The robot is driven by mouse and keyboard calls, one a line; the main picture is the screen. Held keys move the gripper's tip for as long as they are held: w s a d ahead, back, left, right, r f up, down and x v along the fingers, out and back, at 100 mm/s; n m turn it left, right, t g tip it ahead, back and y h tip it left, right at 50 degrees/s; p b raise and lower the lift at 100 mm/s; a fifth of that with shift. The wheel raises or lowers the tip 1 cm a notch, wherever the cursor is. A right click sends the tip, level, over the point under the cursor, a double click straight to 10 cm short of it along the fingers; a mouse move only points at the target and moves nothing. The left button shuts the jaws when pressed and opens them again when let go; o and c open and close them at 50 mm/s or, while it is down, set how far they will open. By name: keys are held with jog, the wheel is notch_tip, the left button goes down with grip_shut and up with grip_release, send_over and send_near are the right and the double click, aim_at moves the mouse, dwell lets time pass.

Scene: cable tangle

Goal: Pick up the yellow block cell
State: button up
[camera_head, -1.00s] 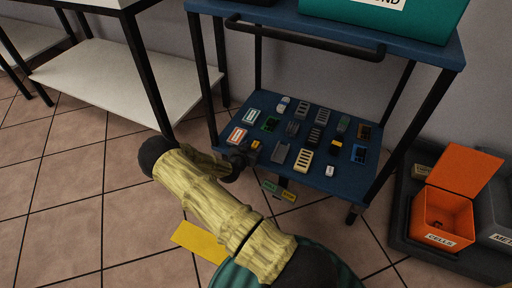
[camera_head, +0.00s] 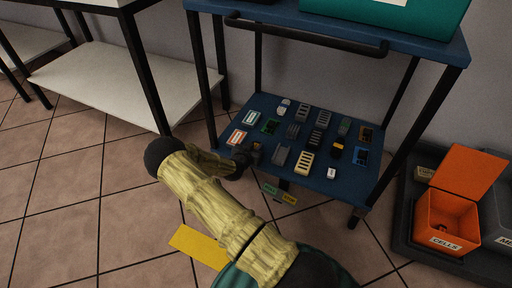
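The lower shelf of the blue cart (camera_head: 300,192) carries rows of small parts. A small yellowish block (camera_head: 256,147), which looks like the yellow block cell, is at the shelf's left front, partly covered by my gripper. My gripper (camera_head: 246,157) is small and dark in this view, at the shelf's front left edge, right beside or around that block. I cannot tell whether its fingers are open or shut, or whether they touch the block. A dark block with a yellow-orange part (camera_head: 337,151) lies farther right on the same shelf.
Several other parts stand close by, including a grey one (camera_head: 281,156) and a cream slotted one (camera_head: 304,162). Cart posts and the upper shelf with a handle (camera_head: 305,35) frame the space. An open orange bin marked CELLS (camera_head: 446,220) stands at right.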

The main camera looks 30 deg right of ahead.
jog(key=shift+c, duration=1.4)
notch_tip(320, 180, up, 10)
jog(key=p, duration=0.6)
jog(key=shift+r, duration=0.1)
